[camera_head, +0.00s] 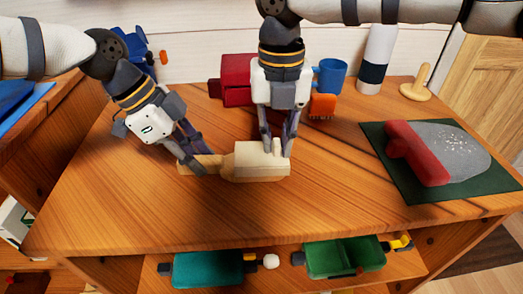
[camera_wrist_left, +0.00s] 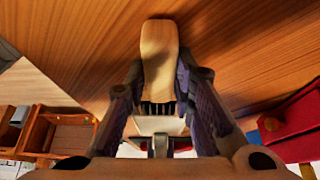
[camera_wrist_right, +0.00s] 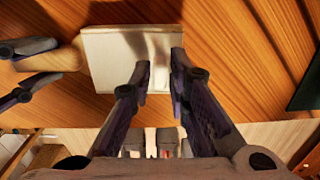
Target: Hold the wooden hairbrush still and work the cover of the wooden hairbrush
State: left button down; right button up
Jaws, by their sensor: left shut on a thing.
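The wooden hairbrush (camera_head: 201,162) lies on the desk top with its handle to the left. Its pale, block-shaped cover (camera_head: 250,158) is around the right end and also shows in the right wrist view (camera_wrist_right: 112,60). My left gripper (camera_head: 196,165) is shut on the handle, which shows between its fingers in the left wrist view (camera_wrist_left: 158,50). My right gripper (camera_head: 277,150) points down at the right part of the cover. Its fingers are apart in the right wrist view (camera_wrist_right: 161,68). Whether they touch the cover is unclear. The brush head is mostly hidden.
A dark green mat (camera_head: 385,160) with a red and grey thing (camera_head: 455,155) lies at the right. A red box (camera_head: 230,85), a blue mug (camera_head: 331,76) and an orange brush (camera_head: 322,106) stand behind. Green trays (camera_head: 335,257) sit below the front edge. The front desk area is clear.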

grip_shut()
jog(key=shift+s+d, duration=0.2)
jog(key=shift+d, duration=4.6)
jog(key=o, duration=0.6)
grip_release()
jog(key=shift+o, duration=0.2)
jog(key=shift+r, duration=0.1)
pick_arm(q)
jog(key=c, duration=1.3)
grip_release()
pick_arm(e)
notch_tip(320, 180, up, 6)
jog(key=shift+f, duration=0.1)
